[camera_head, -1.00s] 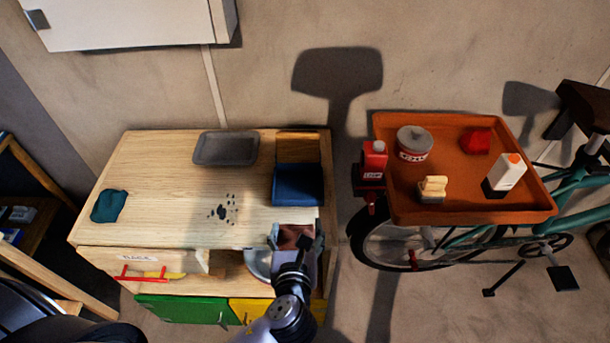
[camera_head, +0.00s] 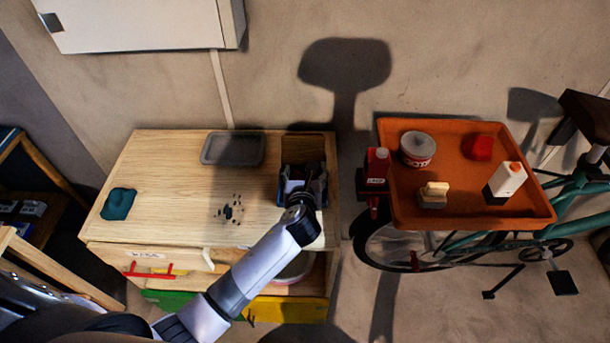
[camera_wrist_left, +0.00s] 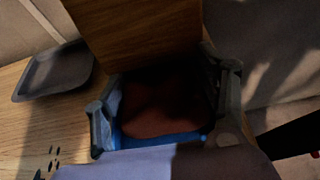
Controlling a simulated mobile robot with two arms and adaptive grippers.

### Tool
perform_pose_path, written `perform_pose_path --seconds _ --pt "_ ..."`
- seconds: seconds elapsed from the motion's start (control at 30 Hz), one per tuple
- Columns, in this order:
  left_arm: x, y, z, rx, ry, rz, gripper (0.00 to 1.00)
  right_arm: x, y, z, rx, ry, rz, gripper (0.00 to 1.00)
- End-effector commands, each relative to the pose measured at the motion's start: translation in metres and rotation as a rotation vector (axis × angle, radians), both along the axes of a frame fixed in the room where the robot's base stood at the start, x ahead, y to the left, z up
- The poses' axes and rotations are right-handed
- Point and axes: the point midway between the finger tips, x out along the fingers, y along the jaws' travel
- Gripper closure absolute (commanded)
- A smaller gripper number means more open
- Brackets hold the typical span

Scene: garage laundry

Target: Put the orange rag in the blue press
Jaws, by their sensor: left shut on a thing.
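The blue press (camera_wrist_left: 165,139) stands at the right end of the wooden bench top; in the head view my arm covers most of it. My left gripper (camera_head: 303,180) is over the press. In the left wrist view its two fingers stand wide apart with the orange rag (camera_wrist_left: 165,105), dark reddish brown in shadow, held between them. Blue edges of the press show around and below the rag. I cannot tell how deep the rag sits or whether it touches the press. My right gripper is not in view.
A grey tray (camera_head: 233,149) and a teal cloth (camera_head: 118,204) lie on the bench (camera_head: 165,180), with dark spots between. A wooden panel (camera_wrist_left: 140,35) rises behind the press. An orange tray (camera_head: 462,213) with bottles and a tin stands to the right. The bench's left middle is clear.

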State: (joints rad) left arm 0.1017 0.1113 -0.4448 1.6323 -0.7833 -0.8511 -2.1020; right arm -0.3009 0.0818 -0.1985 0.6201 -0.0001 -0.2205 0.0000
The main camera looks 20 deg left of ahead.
Motion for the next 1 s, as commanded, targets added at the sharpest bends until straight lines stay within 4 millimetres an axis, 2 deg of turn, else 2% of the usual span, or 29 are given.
perform_pose_path --seconds 0.03,0.1,0.47,0.5,0.8,1.0 --pt "-0.0030 -0.0011 -0.0110 -0.001 0.008 0.000 0.61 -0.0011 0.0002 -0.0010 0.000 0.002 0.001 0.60" --pt "-0.0035 -0.0009 -0.0154 0.000 0.006 -0.001 0.61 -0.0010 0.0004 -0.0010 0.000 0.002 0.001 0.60" --pt "-0.0035 -0.0009 -0.0185 0.001 0.004 -0.001 0.61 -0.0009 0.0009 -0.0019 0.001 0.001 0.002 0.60" --pt "-0.0034 -0.0010 -0.0187 0.000 0.004 -0.001 0.32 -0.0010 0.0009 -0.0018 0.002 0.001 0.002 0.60" --pt "-0.0036 -0.0011 -0.0184 0.000 0.004 -0.001 0.14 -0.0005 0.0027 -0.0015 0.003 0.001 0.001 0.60" --pt "-0.0037 -0.0011 -0.0183 0.000 0.004 -0.001 0.14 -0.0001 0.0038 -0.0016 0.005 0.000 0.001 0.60"
